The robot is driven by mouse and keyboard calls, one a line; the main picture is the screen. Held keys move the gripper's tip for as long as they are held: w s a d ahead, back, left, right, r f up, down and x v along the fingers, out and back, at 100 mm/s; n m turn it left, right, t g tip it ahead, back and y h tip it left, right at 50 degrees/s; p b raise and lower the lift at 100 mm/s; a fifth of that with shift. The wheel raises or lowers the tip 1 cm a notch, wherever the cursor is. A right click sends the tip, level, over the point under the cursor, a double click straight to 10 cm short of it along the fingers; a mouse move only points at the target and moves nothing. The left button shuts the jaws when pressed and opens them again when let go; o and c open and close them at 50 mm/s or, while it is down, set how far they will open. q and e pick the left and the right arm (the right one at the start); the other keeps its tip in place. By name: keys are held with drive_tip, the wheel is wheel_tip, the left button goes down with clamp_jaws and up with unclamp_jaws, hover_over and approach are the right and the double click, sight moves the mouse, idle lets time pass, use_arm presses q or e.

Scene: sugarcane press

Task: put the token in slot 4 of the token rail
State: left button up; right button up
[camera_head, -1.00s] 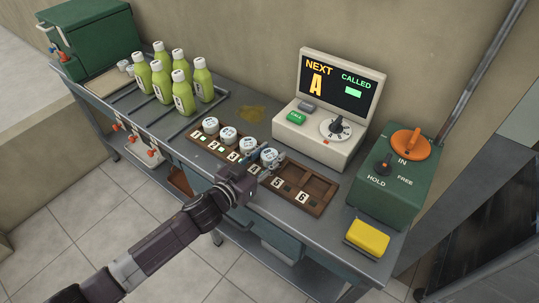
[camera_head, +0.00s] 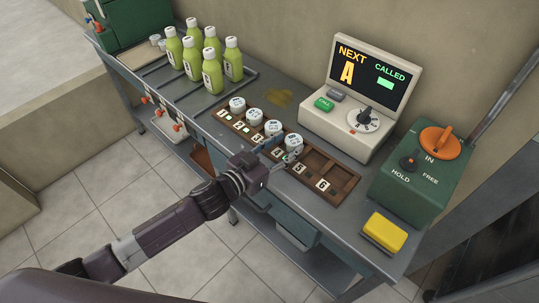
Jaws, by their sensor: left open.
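The token rail (camera_head: 346,181) is a brown wooden rack along the bench's front, with numbered slots. White tokens stand in slots 1 to 3: the first (camera_head: 237,104), the second (camera_head: 254,117) and the third (camera_head: 273,128). Another white token (camera_head: 294,143) stands at slot 4, just left of the empty slots 5 and 6. My left gripper (camera_head: 284,153) is open at the front of this token, its fingers close to it; I cannot tell if they touch. The gripper hides the label of slot 4. My right gripper is not in view.
Green bottles (camera_head: 212,75) stand on a tray at the back left. A call console (camera_head: 345,125) reads "NEXT A". A green control box (camera_head: 415,185) with an orange knob and a yellow block (camera_head: 384,233) are at the right. The bench front before the rail is clear.

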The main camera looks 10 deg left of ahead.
use_arm(q)
drive_tip(key=v, duration=0.8)
drive_tip(key=shift+s, duration=0.15)
